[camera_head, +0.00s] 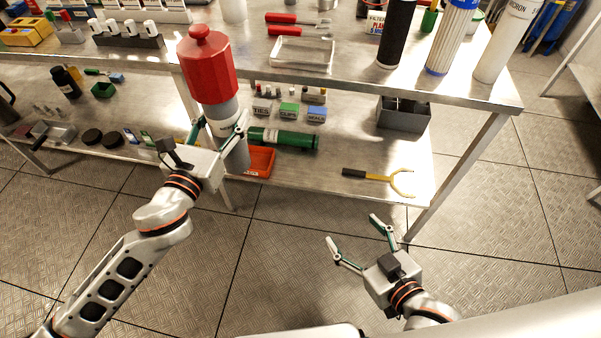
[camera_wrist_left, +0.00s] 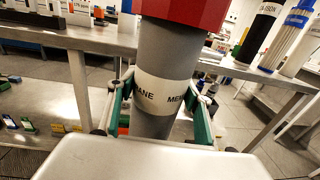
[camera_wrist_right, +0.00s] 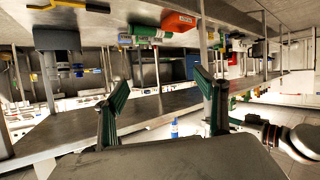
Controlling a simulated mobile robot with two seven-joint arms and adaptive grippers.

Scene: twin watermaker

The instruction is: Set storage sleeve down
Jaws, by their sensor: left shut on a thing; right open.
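The storage sleeve is a grey cylinder (camera_head: 221,109) with a white label band and a large red cap (camera_head: 208,66). The sleeve is close to upright and overlaps the bench's front edge in the head view. My right gripper (camera_head: 352,229) is open and empty, low in front of the bench.
The bench top (camera_head: 340,74) carries a clear tray (camera_head: 303,52), red-handled tools and tall filter cartridges (camera_head: 450,38).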

